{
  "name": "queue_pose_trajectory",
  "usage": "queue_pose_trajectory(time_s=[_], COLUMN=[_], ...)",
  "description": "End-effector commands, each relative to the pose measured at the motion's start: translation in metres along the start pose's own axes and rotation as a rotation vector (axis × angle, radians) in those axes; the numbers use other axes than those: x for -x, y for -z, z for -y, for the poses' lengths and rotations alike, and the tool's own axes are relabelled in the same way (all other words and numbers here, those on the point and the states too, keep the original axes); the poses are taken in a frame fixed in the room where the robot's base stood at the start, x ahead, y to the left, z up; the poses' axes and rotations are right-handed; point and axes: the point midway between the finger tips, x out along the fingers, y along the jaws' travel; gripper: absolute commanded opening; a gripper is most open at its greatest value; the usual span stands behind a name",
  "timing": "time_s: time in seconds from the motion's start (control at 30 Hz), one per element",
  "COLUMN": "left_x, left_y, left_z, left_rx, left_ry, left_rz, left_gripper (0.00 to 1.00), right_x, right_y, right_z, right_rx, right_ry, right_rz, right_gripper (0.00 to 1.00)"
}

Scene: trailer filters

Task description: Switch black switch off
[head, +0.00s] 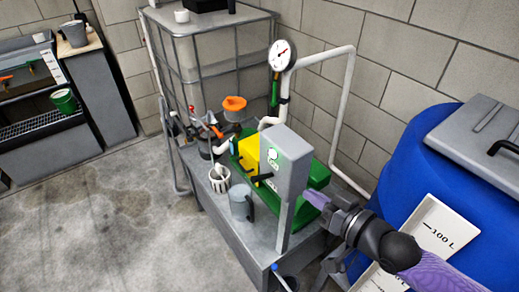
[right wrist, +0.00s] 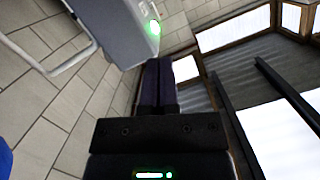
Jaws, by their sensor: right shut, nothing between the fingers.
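A grey switch box (head: 287,160) on a post stands at the front of the bench, with a lit green symbol on its face. A small black lever (head: 262,177), which looks like the black switch, sticks out at the box's left side; its exact setting is too small to tell. My right gripper (head: 314,198) is shut and empty, to the right of the box and its post. In the right wrist view the shut fingers (right wrist: 157,85) point toward the grey box (right wrist: 112,30), whose green light (right wrist: 154,28) glows at its edge. The switch lever is not clear there. My left gripper is out of view.
A green and yellow machine (head: 250,152) stands behind the box on the grey bench. A white pot (head: 219,180) and a grey jug (head: 241,203) stand left of the post. A blue barrel (head: 405,165) is close on the right. The floor at left is clear.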

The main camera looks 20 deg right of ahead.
Motion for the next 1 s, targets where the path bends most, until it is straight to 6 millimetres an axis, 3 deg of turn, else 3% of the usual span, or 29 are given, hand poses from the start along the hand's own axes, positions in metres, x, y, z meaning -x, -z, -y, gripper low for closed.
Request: queue_pose_trajectory(time_s=[0.3, 0.43, 0.87, 1.0], left_x=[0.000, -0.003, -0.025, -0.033], left_y=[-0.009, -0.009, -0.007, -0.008], left_z=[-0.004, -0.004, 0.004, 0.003], left_rx=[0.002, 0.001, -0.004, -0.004], left_ry=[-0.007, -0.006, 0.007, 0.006], left_rz=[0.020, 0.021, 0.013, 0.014], left_gripper=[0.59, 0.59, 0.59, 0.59], right_x=[0.000, -0.010, -0.101, -0.117], right_y=[0.001, 0.000, 0.000, -0.018], right_z=[0.001, 0.001, 0.001, 0.001], right_rx=[-0.001, -0.001, -0.001, -0.002], right_ry=[0.004, 0.003, 0.005, 0.004], right_rz=[-0.002, -0.005, -0.005, 0.000], right_gripper=[0.00, 0.00, 0.00, 0.00])
